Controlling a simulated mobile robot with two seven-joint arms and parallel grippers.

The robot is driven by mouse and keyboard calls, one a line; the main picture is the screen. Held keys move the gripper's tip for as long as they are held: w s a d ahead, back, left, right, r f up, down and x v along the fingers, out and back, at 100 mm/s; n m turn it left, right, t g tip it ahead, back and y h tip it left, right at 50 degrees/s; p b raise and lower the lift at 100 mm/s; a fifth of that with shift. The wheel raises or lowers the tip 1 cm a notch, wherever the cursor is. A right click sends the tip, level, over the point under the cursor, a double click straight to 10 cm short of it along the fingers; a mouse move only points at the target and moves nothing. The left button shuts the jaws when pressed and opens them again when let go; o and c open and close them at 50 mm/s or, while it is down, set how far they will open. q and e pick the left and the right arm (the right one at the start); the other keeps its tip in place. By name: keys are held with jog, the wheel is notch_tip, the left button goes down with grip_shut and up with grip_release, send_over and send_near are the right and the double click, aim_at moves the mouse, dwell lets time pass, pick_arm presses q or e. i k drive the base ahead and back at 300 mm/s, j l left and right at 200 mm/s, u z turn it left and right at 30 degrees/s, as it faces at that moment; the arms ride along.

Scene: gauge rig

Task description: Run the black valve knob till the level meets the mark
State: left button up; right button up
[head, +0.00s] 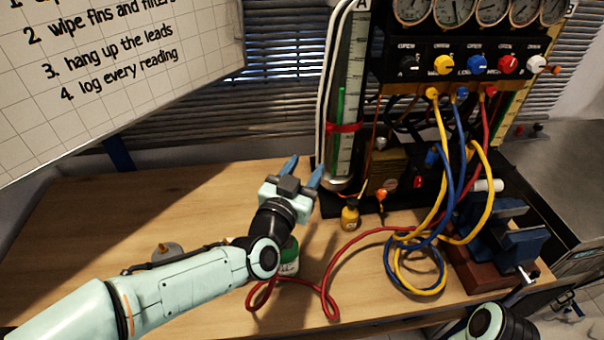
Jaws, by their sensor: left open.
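The black valve knob (408,62) is at the left end of a row of coloured knobs on the dark gauge panel. Left of the panel stands a clear gauge tube (349,90) with a scale, tagged A. A thin green column (340,105) shows in it, and a red band (345,128) crosses the tube. The green seems to reach above the band; the exact level is hard to read. My left gripper (304,170) is open and empty, its blue fingers pointing up, left of the tube's foot and well below the knob. My right gripper is out of view.
Yellow, blue and red hoses (440,215) hang from the panel and loop over the bench (120,210). A small yellow bottle (350,217), a green jar (289,262) partly behind my left arm, and a blue vise (520,246) stand there. The left bench is mostly clear.

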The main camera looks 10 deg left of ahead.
aim_at(409, 65)
jog(key=k+j, duration=0.2)
jog(key=k, duration=0.3)
jog(key=k+j, duration=0.2)
jog(key=k, duration=0.3)
